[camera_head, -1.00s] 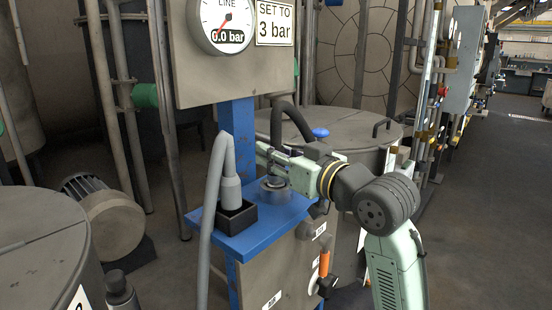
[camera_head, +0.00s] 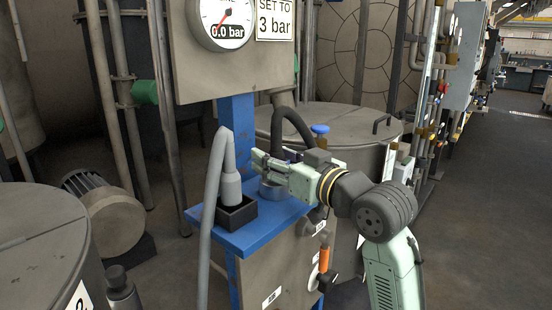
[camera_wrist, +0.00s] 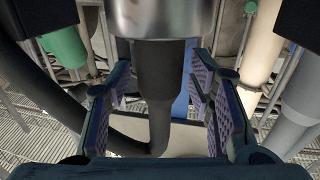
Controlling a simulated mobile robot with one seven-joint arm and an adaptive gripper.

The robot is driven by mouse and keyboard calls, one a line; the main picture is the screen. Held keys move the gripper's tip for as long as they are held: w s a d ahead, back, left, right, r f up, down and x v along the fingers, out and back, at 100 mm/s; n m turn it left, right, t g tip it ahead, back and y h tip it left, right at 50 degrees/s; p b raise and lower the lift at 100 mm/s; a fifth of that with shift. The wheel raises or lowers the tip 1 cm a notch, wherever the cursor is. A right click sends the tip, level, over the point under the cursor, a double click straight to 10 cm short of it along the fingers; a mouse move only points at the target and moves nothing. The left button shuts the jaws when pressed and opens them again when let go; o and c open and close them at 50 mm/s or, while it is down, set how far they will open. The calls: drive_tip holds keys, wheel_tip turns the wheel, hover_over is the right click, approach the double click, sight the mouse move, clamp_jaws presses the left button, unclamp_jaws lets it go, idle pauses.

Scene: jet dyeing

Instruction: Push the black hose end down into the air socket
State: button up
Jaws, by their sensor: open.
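The black hose (camera_head: 299,118) arches up behind my gripper and down toward the shelf in the head view. In the wrist view, its straight black end (camera_wrist: 157,85) stands between my open fingers. My gripper (camera_head: 262,164) points left just above the air socket, a round metal fitting (camera_head: 270,190) on the blue shelf. In the wrist view, my gripper (camera_wrist: 160,108) has a padded finger on each side of the hose end, with gaps visible. A silver cylinder (camera_wrist: 165,15), apparently the socket, meets the hose end there. How deep the end sits is hidden.
A grey hose (camera_head: 214,180) with its end in a black square holder (camera_head: 236,213) stands close left on the blue shelf (camera_head: 255,235). A gauge (camera_head: 222,20) reading 0.0 bar hangs above. A lidded vat (camera_head: 350,125) is behind, and an orange handle (camera_head: 324,260) is below.

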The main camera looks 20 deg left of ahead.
drive_tip(key=shift+r, duration=0.1)
drive_tip(key=shift+s+d, duration=0.1)
drive_tip(key=shift+d, duration=0.1)
drive_tip(key=b+v, duration=0.2)
drive_tip(key=v, duration=0.9)
drive_tip(key=shift+s+d, duration=0.25)
